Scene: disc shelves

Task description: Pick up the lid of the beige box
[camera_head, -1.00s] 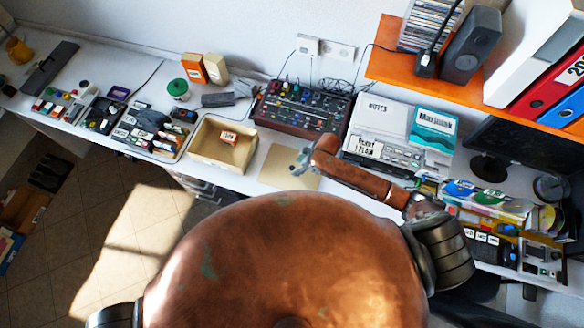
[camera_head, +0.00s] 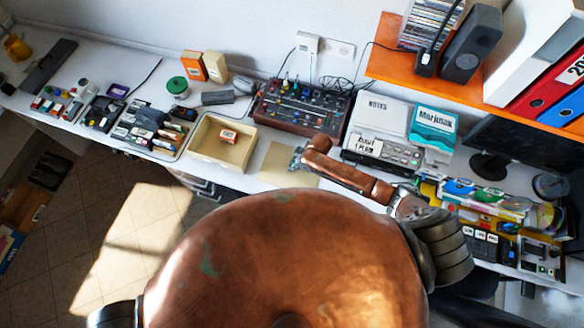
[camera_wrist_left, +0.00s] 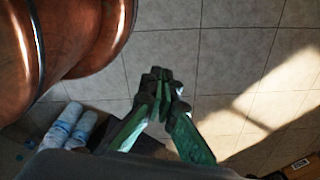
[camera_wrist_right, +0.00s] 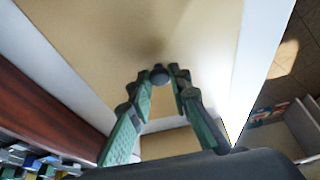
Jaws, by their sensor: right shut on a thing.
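The beige box (camera_head: 197,150) stands open on the desk in the head view, with a small orange-and-white item (camera_head: 228,136) inside. Its lid (camera_head: 280,172) is a flat beige panel just right of the box, partly hidden by my right arm. My right gripper (camera_head: 297,158) is over the lid. In the right wrist view, its green fingers (camera_wrist_right: 158,82) are shut on the lid's dark round knob (camera_wrist_right: 159,75). I cannot tell whether the lid is clear of the desk. My left gripper (camera_wrist_left: 164,85) is shut and empty above the floor in the left wrist view.
A brown mixer panel (camera_head: 300,107) stands behind the lid, and a grey device (camera_head: 384,151) is to its right. A tray of small items (camera_head: 150,130) is left of the box. An orange shelf (camera_head: 450,88) overhangs the right side.

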